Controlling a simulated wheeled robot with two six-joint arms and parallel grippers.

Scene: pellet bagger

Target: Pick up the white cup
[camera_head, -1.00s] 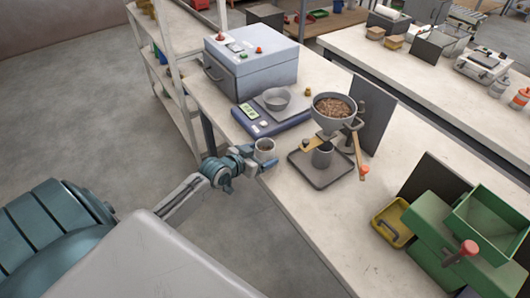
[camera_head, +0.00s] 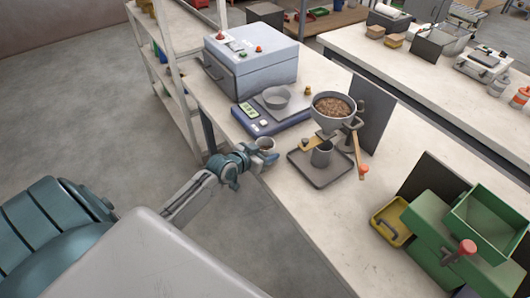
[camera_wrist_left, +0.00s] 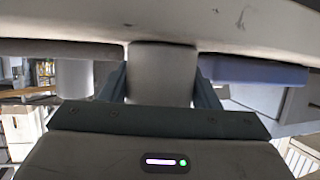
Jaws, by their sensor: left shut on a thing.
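The white cup (camera_head: 266,143) is at the near edge of the bench, beside the blue scale. Its lower part is hidden by my left gripper (camera_head: 263,157) in the head view. In the left wrist view the cup (camera_wrist_left: 162,70) stands between the two fingers of my left gripper (camera_wrist_left: 162,92), which is shut on it. I cannot tell whether the cup still touches the bench top. My right gripper is not in view.
The blue scale (camera_head: 256,124) carries a grey bowl (camera_head: 276,97). A large grey box machine (camera_head: 262,72) is behind.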

